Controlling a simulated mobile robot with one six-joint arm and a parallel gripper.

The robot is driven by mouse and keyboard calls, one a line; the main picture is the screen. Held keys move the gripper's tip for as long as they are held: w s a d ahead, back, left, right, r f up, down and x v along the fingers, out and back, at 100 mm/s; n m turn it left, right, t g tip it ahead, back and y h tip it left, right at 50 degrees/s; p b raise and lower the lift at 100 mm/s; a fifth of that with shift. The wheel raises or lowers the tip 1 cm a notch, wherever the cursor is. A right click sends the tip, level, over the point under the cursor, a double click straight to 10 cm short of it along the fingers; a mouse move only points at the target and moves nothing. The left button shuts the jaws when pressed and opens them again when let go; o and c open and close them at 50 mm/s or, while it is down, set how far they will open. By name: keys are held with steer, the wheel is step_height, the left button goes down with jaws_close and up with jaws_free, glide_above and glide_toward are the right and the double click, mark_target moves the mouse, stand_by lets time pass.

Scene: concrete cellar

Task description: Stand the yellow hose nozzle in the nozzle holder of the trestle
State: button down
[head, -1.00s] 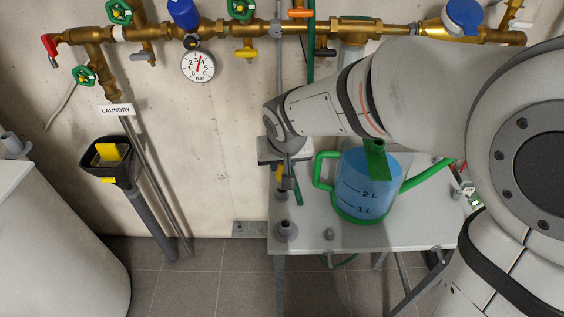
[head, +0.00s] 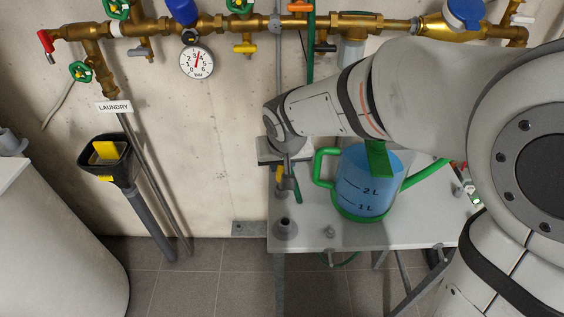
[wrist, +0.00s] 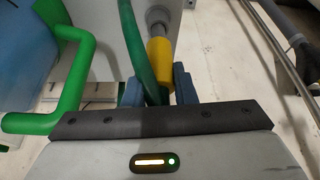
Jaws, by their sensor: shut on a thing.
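The yellow hose nozzle (wrist: 159,62) has a grey end and shows between the two blue fingers of my gripper (wrist: 158,86) in the wrist view. The gripper is shut on it. In the head view the nozzle (head: 280,170) hangs below my wrist, its grey end (head: 281,194) pointing down. The nozzle holder (head: 286,232) looks like a grey flanged socket on the front left of the trestle top (head: 385,236). The nozzle's end appears above and just behind the holder, apart from it. My fingers are mostly hidden in the head view.
A blue jug (head: 365,185) with green handle and spout stands on the trestle right of the nozzle. A green hose (wrist: 136,45) runs beside the nozzle. Brass pipes with valves (head: 245,25) line the wall. A black funnel (head: 118,172) on a drainpipe stands left.

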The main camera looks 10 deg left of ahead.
steer(key=shift+f+b, duration=0.85)
steer(key=shift+f, duration=0.2)
steer(key=c, duration=1.1)
jaws_free()
steer(key=shift+r, duration=0.1)
steer(key=v, duration=0.7)
steer(key=shift+r+p, duration=0.3)
steer(key=shift+p, duration=0.15)
steer(key=shift+s, duration=0.2)
